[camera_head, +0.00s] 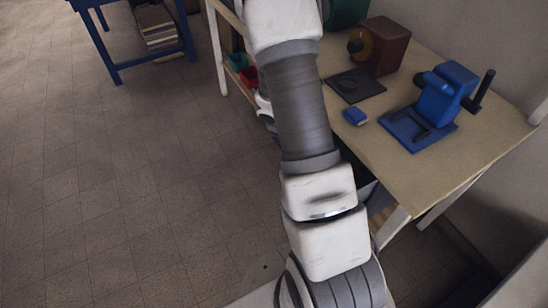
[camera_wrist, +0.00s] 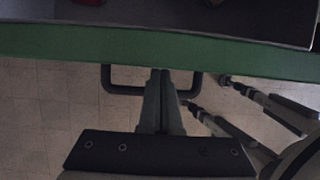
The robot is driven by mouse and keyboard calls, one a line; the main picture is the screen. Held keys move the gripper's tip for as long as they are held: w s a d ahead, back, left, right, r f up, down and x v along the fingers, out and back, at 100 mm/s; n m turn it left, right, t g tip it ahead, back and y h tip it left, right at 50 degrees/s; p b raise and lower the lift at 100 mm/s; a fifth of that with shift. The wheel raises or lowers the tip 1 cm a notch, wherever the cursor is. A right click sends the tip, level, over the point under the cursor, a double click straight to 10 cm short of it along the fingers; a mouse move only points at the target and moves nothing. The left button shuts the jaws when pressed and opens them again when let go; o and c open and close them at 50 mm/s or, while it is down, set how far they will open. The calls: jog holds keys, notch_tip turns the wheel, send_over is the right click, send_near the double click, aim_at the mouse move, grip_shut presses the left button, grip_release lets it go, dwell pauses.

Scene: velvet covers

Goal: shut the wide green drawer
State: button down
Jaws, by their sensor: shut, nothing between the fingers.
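The green drawer front (camera_wrist: 60,42) runs across the upper part of the wrist view. Part of the drawer's inside shows beyond it, so the drawer stands open at least partly. A dark bar handle (camera_wrist: 122,91) sticks out from the front. My gripper (camera_wrist: 161,72) is shut and empty, its fingertips at the drawer front within the span of the handle. I cannot tell whether the tips touch the front or the handle. In the head view my arm hides the gripper and most of the drawer area.
A blue table (camera_head: 110,45) stands at upper left. The tiled floor (camera_head: 120,190) on the left is clear.

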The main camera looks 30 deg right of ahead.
jog(key=d+p, duration=0.2)
jog(key=d, duration=0.7)
jog(key=shift+d+r, duration=0.1)
